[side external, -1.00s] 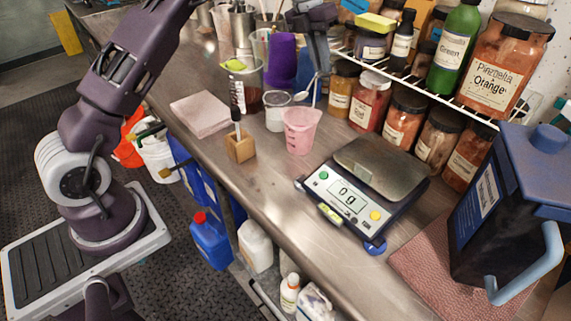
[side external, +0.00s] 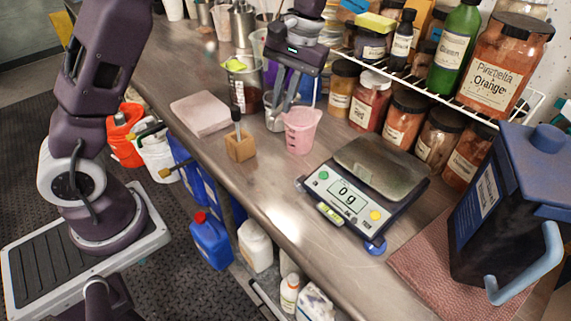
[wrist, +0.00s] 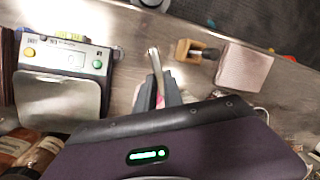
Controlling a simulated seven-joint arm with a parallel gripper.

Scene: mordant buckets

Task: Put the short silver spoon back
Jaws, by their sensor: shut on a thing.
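In the wrist view, my gripper (wrist: 160,88) is shut on the short silver spoon (wrist: 154,62), a thin metal strip that reaches out past the fingertips. In the side view I cannot make out the spoon apart from the grey fingers. I cannot tell whether the spoon touches the cup. A little pink shows beside the fingers in the wrist view.
The scale (side external: 343,195) reading 0 g stands to the right. A wooden block (side external: 240,147) with a dark-handled tool and a pink sponge-like slab (side external: 201,113) lie to the left. A beaker of dark liquid (side external: 244,90) stands behind. Jars and a wire shelf (side external: 440,88) line the back right.

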